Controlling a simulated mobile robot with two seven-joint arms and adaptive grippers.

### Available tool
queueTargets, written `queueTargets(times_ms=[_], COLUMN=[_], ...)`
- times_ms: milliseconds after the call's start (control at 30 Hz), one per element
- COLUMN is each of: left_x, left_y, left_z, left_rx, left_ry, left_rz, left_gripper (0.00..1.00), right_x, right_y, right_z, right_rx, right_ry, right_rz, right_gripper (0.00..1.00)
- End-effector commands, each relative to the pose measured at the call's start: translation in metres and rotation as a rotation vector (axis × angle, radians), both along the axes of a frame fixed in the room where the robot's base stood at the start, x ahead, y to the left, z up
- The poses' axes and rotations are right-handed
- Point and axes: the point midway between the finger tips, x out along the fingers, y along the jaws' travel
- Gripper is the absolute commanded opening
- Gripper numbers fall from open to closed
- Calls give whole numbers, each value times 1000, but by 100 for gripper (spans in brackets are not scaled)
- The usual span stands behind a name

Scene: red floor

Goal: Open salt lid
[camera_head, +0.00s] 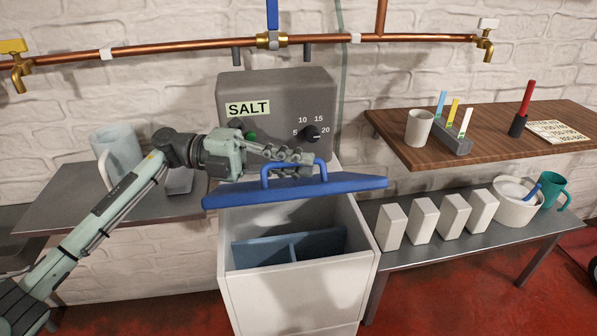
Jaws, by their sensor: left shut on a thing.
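The salt bin (300,295) is a white box in the middle, with a grey back panel (270,95) behind it that carries a "SALT" label and a dial. Its blue lid (345,187) is raised above the box, apart from the front rim, and slightly tilted. The opening below it shows a blue divided interior (290,248). My left gripper (305,165) is shut on the lid's blue handle (293,167). Its fingers hide part of the handle. My right gripper is not in view.
A grey shelf (70,210) at left holds a pale jug (117,155). At right, a wooden shelf (440,152) holds a cup (419,128) and a marker rack (452,142). A lower bench (410,256) holds several white blocks, a white pot (515,205) and a teal mug (551,190). Copper pipes run above.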

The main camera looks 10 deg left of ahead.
Motion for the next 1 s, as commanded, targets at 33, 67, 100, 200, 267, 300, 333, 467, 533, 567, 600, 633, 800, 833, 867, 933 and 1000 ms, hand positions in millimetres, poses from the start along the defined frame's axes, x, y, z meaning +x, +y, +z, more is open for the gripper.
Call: queueTargets(times_ms=[33, 67, 100, 200, 267, 300, 333, 467, 533, 567, 600, 633, 800, 833, 867, 933, 1000], left_x=[3, 4, 4, 6, 6, 6, 6, 6, 6, 6, 6, 6, 5, 5, 5, 5, 6], left_y=[1, 1, 2, 2, 2, 2, 2, 2, 2, 2, 2, 2, 2, 2, 2, 2, 5], left_z=[4, 5, 5, 6, 6, 6, 6, 6, 6, 6, 6, 6, 5, 5, 5, 5, 5], left_rx=[-5, -7, -9, -12, -13, -13, -13, -13, -12, -12, -12, -12, -11, -11, -11, -11, -10], left_ry=[9, 15, 21, 30, 32, 33, 33, 33, 33, 33, 33, 33, 33, 33, 33, 33, 34], left_rz=[4, 4, 4, 4, 4, 4, 4, 3, 3, 3, 3, 3, 2, 2, 2, 1, 2], left_gripper=[0, 0, 0, 0, 0, 0, 0, 0, 0, 0, 12, 16, 19, 19, 19, 19, 19], right_x=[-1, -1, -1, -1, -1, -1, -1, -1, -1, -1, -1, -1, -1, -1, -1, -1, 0], right_y=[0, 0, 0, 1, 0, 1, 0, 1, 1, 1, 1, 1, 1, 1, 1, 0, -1], right_z=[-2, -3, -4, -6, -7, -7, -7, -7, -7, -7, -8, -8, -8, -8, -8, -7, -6], right_rx=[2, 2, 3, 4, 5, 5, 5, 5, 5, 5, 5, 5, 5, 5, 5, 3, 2], right_ry=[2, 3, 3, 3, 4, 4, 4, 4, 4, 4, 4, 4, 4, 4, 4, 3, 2], right_rz=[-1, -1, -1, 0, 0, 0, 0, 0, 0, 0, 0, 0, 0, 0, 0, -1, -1], right_gripper=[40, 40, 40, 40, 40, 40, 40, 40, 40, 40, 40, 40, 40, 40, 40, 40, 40])
